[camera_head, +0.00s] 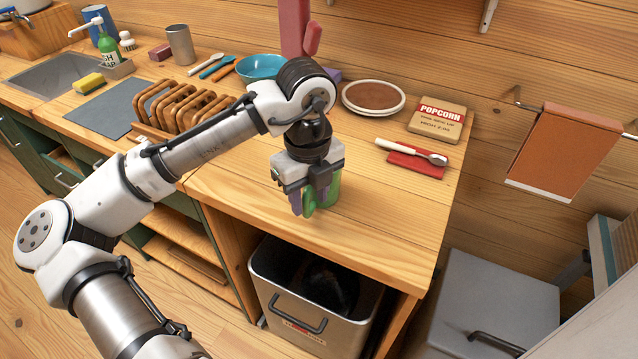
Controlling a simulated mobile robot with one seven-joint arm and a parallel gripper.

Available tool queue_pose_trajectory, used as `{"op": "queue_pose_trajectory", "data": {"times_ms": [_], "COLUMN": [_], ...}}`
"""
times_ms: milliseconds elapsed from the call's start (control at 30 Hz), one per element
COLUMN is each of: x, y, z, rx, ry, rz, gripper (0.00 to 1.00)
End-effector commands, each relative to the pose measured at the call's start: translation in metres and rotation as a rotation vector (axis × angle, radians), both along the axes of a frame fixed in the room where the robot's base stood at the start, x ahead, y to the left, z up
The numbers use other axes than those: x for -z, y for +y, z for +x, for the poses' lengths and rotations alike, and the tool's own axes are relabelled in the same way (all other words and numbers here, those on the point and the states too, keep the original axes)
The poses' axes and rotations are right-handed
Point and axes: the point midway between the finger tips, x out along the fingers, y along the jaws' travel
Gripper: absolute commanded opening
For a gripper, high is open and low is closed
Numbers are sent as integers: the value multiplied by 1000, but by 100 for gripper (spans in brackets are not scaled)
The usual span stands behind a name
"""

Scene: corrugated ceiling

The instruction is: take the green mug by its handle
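The green mug (333,190) stands on the wooden counter near its front edge, mostly hidden behind my gripper. Its green handle (309,203) faces the camera. My gripper (309,207) points down over the mug, with its fingers on either side of the handle. I cannot tell whether the fingers touch the handle or stand a little apart from it.
A wooden rack (190,105) stands to the left and a blue bowl (262,67) behind. A brown-topped plate (374,97), a popcorn packet (437,118) and a spoon (410,151) on a red cloth lie behind right. A bin (318,325) stands below. The counter's front right is clear.

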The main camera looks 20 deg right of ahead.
Motion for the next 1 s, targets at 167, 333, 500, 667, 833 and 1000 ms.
{"op": "queue_pose_trajectory", "data": {"times_ms": [167,333,500,667,833,1000], "x": [25,33,33,33,33,33], "y": [0,0,0,0,0,0], "z": [-1,0,0,0,0,0], "rx": [0,-1,0,0,-1,0], "ry": [2,1,1,0,0,0], "rz": [1,-1,-1,-1,-1,-1], "gripper": [39,39,36,15,0,0]}}
